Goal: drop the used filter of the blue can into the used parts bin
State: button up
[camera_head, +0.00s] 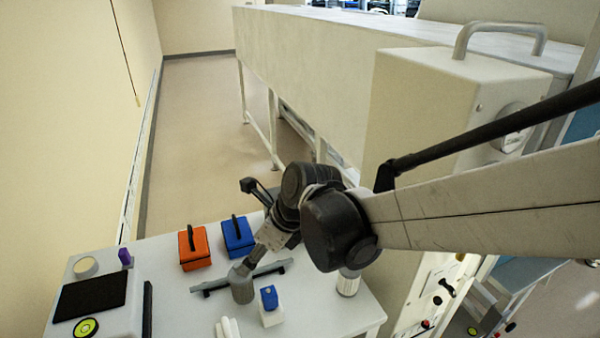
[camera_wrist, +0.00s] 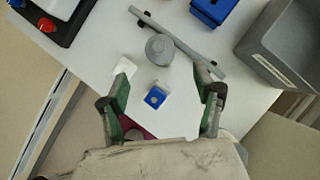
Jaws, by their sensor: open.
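The blue can seems to be the blue box with a black handle (camera_head: 237,236), standing at the table's back; part of it shows at the top of the wrist view (camera_wrist: 209,10). A grey cylinder (camera_wrist: 160,48) stands near the grey rod, perhaps the used filter; I cannot be sure. A grey open bin (camera_wrist: 268,58) is at the upper right of the wrist view, probably the used parts bin; its inside looks empty. My gripper (camera_wrist: 163,82) is open above the table. A small white block with a blue top (camera_wrist: 155,97) shows between its fingers, which hold nothing.
An orange box (camera_head: 194,247) stands left of the blue one. A grey rod (camera_wrist: 185,46) lies on low supports. A white ribbed cylinder (camera_head: 348,283) is near the table's right edge. A device with a black panel (camera_head: 90,298) fills the left end. White pieces (camera_head: 228,328) lie in front.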

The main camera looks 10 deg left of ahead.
jog(key=s+d+r+n+t+h, duration=0.1)
jog(key=d+n, duration=0.3)
jog(key=d, duration=0.5)
jog(key=s+d+r+n+t+h, duration=0.1)
jog(key=d+r+n, duration=0.3)
jog(key=d, duration=0.5)
jog(key=s+d+r+n+t+h, duration=0.1)
jog(key=d+r+n+t, duration=0.1)
jog(key=d+n, duration=0.4)
jog(key=d, duration=0.3)
jog(key=shift+s+d+r+t+h, duration=0.3)
jog(key=shift+s+r, duration=0.05)
jog(key=shift+s, duration=0.05)
jog(key=shift+o, duration=0.3)
jog(key=s+d+n+t+h, duration=0.1)
jog(key=s+d+n+h, duration=0.1)
jog(key=s+d+n, duration=0.3)
jog(key=d+n, duration=0.1)
jog(key=d, duration=0.3)
jog(key=shift+n, duration=0.4)
jog(key=shift+f, duration=0.1)
